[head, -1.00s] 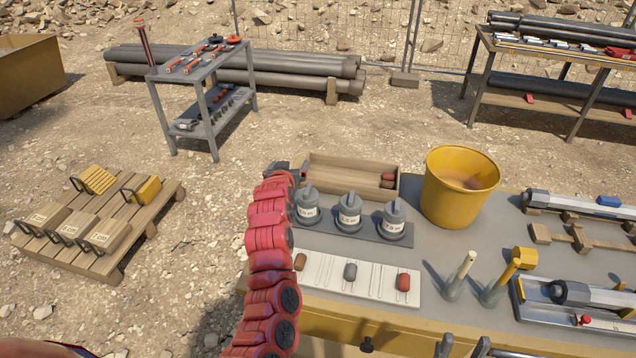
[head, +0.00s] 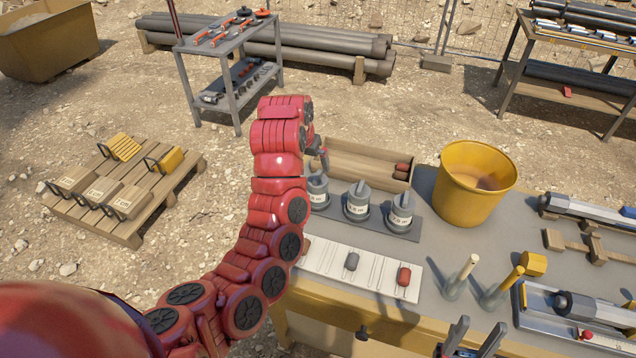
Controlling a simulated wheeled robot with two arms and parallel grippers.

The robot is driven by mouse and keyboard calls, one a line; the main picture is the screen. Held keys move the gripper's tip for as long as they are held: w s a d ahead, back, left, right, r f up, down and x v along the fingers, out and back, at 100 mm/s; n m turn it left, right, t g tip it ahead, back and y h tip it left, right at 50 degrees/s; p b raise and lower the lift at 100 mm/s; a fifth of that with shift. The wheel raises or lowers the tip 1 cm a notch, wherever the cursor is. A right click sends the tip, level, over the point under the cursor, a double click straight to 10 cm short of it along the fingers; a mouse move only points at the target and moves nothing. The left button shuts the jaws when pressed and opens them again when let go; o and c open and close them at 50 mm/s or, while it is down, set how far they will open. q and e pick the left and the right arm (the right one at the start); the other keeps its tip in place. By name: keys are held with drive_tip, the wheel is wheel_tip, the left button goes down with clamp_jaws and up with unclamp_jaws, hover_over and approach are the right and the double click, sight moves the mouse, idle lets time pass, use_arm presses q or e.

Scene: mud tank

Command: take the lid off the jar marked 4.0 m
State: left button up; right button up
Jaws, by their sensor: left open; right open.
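Three grey jars with knobbed lids and white labels stand in a row on a dark strip on the table: a left jar (head: 318,194), a middle jar (head: 357,204) and a right jar (head: 399,214). All three lids are on. The label writing is too small to read surely, so I cannot tell which is marked 4.0 m. My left gripper (head: 322,160) is open, just above the left jar's lid knob, partly hidden by my red arm. I cannot tell whether it touches the knob. My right gripper (head: 473,339) is open and empty at the bottom edge, well away from the jars.
A wooden tray (head: 350,160) lies behind the jars. A white slotted board (head: 330,259) with small samples lies in front. A yellow bucket (head: 473,190) stands right of the jars. Upright-handled tools (head: 459,277) stand at the table's front.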

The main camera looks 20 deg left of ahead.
use_arm(q)
drive_tip(key=p, duration=0.3)
hover_over(315, 179)
drive_tip(key=s, duration=0.3)
wheel_tip(315, 179, down, 6)
drive_tip(key=r, duration=0.1)
drive_tip(key=shift+x, duration=0.85)
drive_tip(key=shift+w+f+p, duration=0.4)
drive_tip(key=shift+f+p, duration=0.1)
drive_tip(key=shift+p, duration=0.3)
drive_tip(key=shift+w+f+p, duration=0.4)
drive_tip(key=shift+f+p, duration=0.1)
drive_tip(key=shift+f, duration=0.05)
drive_tip(key=shift+x, duration=1.4)
drive_tip(key=shift+s, duration=0.1)
drive_tip(key=c, duration=1.2)
